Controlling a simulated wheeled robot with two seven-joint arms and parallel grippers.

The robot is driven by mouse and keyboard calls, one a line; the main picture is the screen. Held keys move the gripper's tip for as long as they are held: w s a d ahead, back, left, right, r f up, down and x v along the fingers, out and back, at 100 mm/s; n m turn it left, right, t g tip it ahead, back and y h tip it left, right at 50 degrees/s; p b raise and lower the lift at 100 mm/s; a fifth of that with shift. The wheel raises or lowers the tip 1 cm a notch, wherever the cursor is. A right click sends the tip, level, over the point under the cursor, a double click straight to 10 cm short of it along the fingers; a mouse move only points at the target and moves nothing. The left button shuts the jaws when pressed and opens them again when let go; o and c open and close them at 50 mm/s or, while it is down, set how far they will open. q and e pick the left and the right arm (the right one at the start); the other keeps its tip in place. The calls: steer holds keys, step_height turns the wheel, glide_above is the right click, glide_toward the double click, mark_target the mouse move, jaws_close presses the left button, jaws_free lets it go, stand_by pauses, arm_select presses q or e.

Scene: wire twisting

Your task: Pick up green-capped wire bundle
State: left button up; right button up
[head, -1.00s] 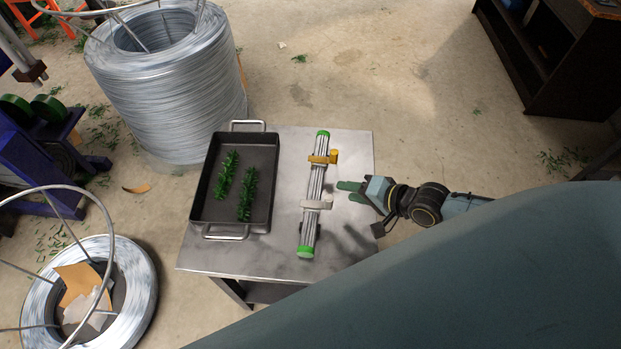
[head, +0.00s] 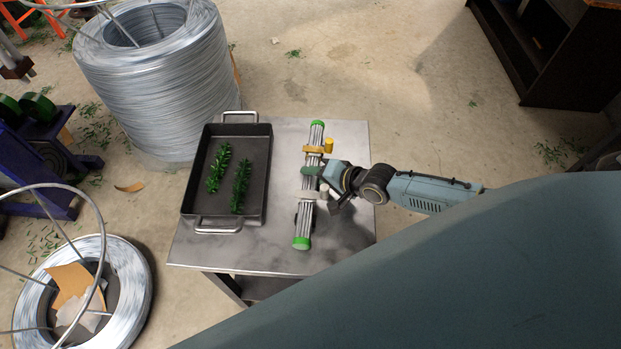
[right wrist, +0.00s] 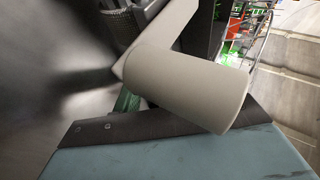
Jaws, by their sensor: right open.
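The wire bundle (head: 306,216) lies lengthwise on the metal table, with a green cap (head: 317,124) at its far end and another (head: 301,243) at its near end. A yellow clamp (head: 315,149) and a pale grey clamp (head: 308,194) sit around it. My right gripper (head: 312,171) is open, its green fingers at the bundle's middle between the two clamps. I cannot tell whether they touch the wires. In the right wrist view the pale clamp's round handle (right wrist: 190,92) fills the middle and hides most of the fingers. My left gripper is out of view.
A black tray (head: 187,203) with metal handles and two green twisted pieces stands left of the bundle on the table (head: 270,256). Large wire coils (head: 160,85) stand on the floor to the left. Bare table lies between tray and bundle.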

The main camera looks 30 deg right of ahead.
steer(key=shift+c, duration=0.4)
steer(key=c, duration=0.7)
steer(key=shift+r, duration=0.1)
steer(key=shift+c, duration=0.5)
